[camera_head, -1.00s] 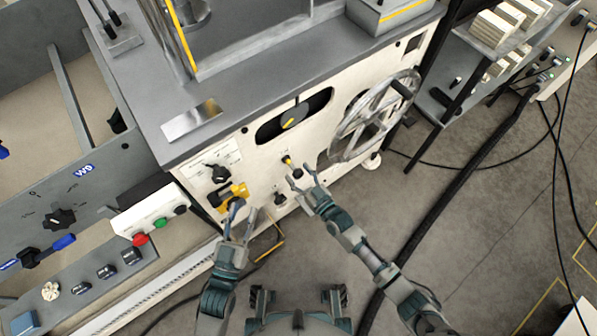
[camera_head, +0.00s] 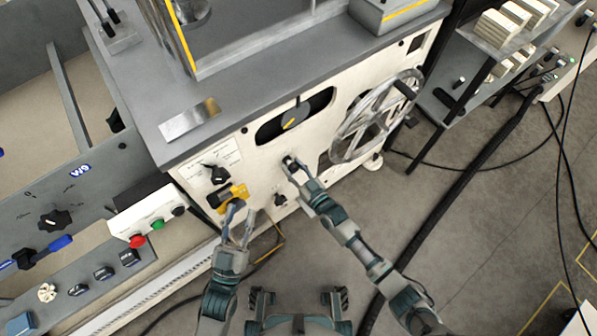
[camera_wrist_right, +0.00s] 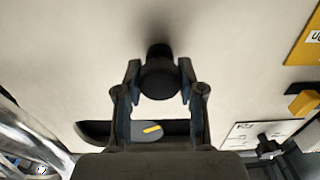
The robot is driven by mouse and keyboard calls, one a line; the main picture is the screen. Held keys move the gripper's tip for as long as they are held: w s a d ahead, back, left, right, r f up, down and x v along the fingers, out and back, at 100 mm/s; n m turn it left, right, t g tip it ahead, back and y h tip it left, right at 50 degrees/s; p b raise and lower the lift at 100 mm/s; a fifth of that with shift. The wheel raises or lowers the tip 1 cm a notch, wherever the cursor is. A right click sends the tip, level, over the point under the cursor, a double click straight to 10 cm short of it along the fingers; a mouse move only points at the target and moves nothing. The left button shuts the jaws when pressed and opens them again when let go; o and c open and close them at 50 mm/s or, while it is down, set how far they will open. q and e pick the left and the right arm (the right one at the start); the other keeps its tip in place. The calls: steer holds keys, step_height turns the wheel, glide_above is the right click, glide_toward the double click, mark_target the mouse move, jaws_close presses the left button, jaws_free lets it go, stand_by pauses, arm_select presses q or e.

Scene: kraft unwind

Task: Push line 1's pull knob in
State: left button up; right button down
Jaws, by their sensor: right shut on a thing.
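The round black pull knob (camera_wrist_right: 160,80) stands out from the cream panel (camera_wrist_right: 75,55) in the right wrist view. My right gripper (camera_wrist_right: 160,78) is shut on it, one finger on each side. In the head view, the knob (camera_head: 288,160) sits close against the panel below the dark window, partly hidden by the right gripper (camera_head: 293,167). No yellow stem shows behind it. My left gripper (camera_head: 240,211) has its fingers apart and looks empty, just below a yellow fitting (camera_head: 230,195) on the panel. I cannot tell if it touches the fitting.
A large handwheel (camera_head: 370,118) is right of the knob. A black selector (camera_head: 217,174) and a small lower black knob (camera_head: 280,199) are on the same panel. A button box (camera_head: 152,222) is at left.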

steer(key=shift+w+r, duration=0.1)
steer(key=c, duration=1.1)
jaws_free()
steer(key=o, duration=0.4)
steer(key=shift+w, duration=0.1)
steer(key=shift+a, duration=0.15)
steer(key=v, duration=1.2)
